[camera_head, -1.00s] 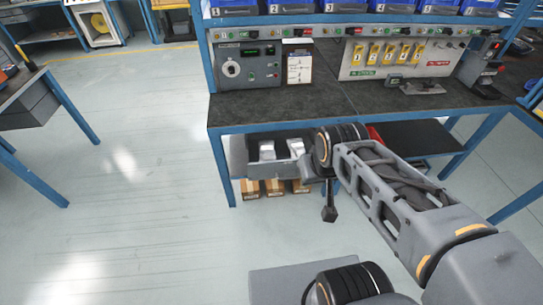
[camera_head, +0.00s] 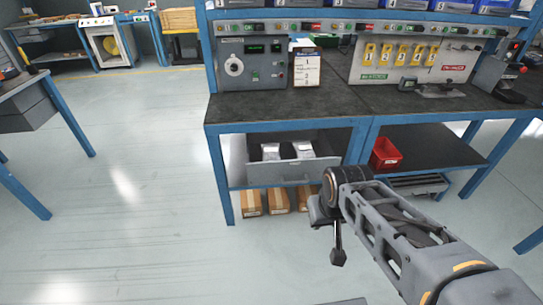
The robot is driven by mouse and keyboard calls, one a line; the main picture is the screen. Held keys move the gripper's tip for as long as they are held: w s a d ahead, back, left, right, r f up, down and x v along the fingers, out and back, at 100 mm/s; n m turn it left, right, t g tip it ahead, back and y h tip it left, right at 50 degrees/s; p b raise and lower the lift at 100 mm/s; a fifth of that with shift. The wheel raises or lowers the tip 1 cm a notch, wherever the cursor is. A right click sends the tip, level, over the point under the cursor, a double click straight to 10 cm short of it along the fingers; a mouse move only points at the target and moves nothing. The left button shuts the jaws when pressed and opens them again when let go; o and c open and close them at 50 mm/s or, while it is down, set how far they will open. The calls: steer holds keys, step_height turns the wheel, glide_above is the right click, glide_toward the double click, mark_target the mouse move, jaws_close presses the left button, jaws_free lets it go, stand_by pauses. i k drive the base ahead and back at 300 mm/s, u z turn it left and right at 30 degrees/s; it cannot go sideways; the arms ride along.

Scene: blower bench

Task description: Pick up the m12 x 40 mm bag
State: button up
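Two pale bags, a left one (camera_head: 270,152) and a right one (camera_head: 303,150), stand in an open grey drawer (camera_head: 282,174) under the workbench. Their print is too small to read, so I cannot tell which is the m12 x 40 mm bag. My gripper (camera_head: 338,258) hangs pointing down, in front of the bench and to the lower right of the drawer. It is apart from the bags. Its fingers are too small and dark to show whether they are open, and I see nothing hanging from it.
Cardboard boxes (camera_head: 277,200) sit below the drawer. A red bin (camera_head: 385,154) stands on the lower shelf (camera_head: 430,148) to the right. The bench top (camera_head: 300,107) overhangs the drawer, and a blue leg (camera_head: 226,190) stands at its left.

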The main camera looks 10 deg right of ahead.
mark_target(303, 150)
steer(key=i, duration=1.2)
steer(key=u, duration=2.25)
steer(key=k, duration=0.7)
steer(key=z, duration=1.75)
